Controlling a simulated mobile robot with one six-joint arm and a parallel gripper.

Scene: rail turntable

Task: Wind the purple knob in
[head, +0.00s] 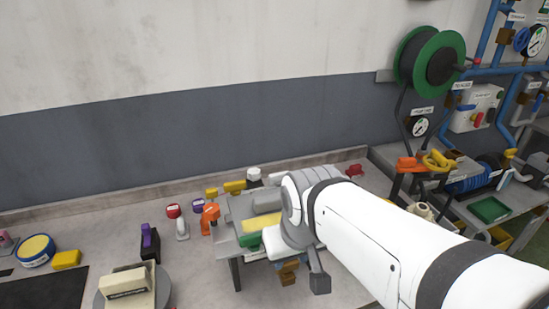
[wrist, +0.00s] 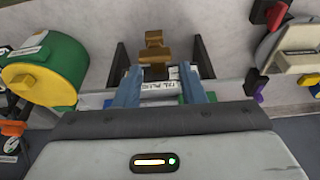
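A small round purple-topped piece (head: 199,205) stands on the bench in the head view, beside a similar red one. A taller purple piece (head: 149,238) stands on a dark base near the turntable. I cannot tell which of the two is the knob. Purple also shows at the right in the wrist view (wrist: 250,87). My gripper (wrist: 160,82) has two blue-grey fingers spread apart in the wrist view. A white labelled bar (wrist: 158,87) shows between them; I see no finger closed on it. In the head view my arm hides the fingertips.
A round turntable (head: 104,302) carries a cream block (head: 126,283) at the lower left. Orange (head: 210,213) and red (head: 173,210) pieces stand left of my arm. A green reel (head: 432,60) and blue pipes (head: 485,70) are at the right. The wall backs the bench.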

